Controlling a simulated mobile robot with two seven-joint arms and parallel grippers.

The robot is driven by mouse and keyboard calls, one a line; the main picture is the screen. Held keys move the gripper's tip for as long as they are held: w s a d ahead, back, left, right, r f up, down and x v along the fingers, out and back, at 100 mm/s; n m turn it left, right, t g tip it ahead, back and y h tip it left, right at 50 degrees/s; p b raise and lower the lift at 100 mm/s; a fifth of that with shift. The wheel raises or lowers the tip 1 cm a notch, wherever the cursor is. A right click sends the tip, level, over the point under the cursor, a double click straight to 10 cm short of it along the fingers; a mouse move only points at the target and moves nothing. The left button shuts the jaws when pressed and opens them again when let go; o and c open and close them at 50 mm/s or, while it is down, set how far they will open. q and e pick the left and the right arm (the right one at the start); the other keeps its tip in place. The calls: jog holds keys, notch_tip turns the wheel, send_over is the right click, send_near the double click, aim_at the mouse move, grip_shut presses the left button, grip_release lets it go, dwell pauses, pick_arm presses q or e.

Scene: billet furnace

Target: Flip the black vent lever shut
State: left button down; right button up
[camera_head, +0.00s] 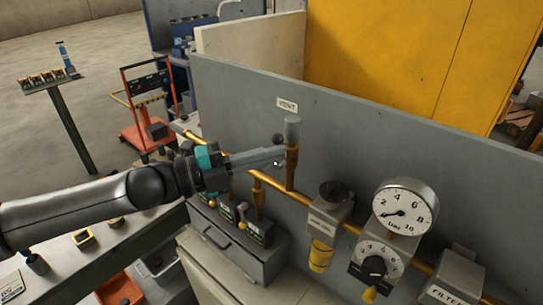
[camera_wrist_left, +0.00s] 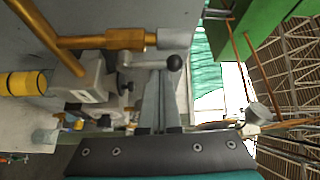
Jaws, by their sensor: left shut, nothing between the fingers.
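The vent lever's black ball knob (camera_head: 277,138) shows beside the upright brass vent pipe (camera_head: 291,165), which has a grey cap, below the VENT label (camera_head: 287,105). The knob also shows in the left wrist view (camera_wrist_left: 174,62), just beyond the tips of my left gripper (camera_wrist_left: 160,78). In the head view my left gripper (camera_head: 280,157) is shut and empty, its tips close to the pipe and just below the knob. I cannot tell whether the tips touch the lever. The lever's arm is mostly hidden in the head view. My right gripper is out of view.
A horizontal brass pipe runs along the grey panel (camera_head: 235,105) to a filter unit with a yellow bowl (camera_head: 320,256), a pressure gauge (camera_head: 404,210) and a regulator dial (camera_head: 375,266). A grey valve box (camera_head: 240,237) sits below my left gripper.

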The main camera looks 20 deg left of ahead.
pick_arm(q)
jog(key=shift+a+n, duration=0.15)
jog(key=shift+n, duration=0.15)
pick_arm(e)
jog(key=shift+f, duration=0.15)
pick_arm(q)
jog(key=shift+w+a+f+n+t+y, duration=0.25)
jog(key=shift+a+f+n+t+y, duration=1.05)
jog(key=shift+n, duration=2.55)
jog(key=shift+w+d+r+n+t+y, duration=0.2)
jog(key=shift+n+t+y, duration=0.65)
jog(key=shift+n+t, duration=2.25)
jog(key=shift+w+a+f+n+t+y, duration=0.3)
jog(key=shift+a+f+n+t+y, duration=0.65)
jog(key=shift+n, duration=3.7)
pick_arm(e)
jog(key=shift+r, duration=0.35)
pick_arm(q)
jog(key=shift+d+r+y, duration=0.15)
jog(key=shift+y, duration=0.15)
jog(key=shift+p, duration=0.3)
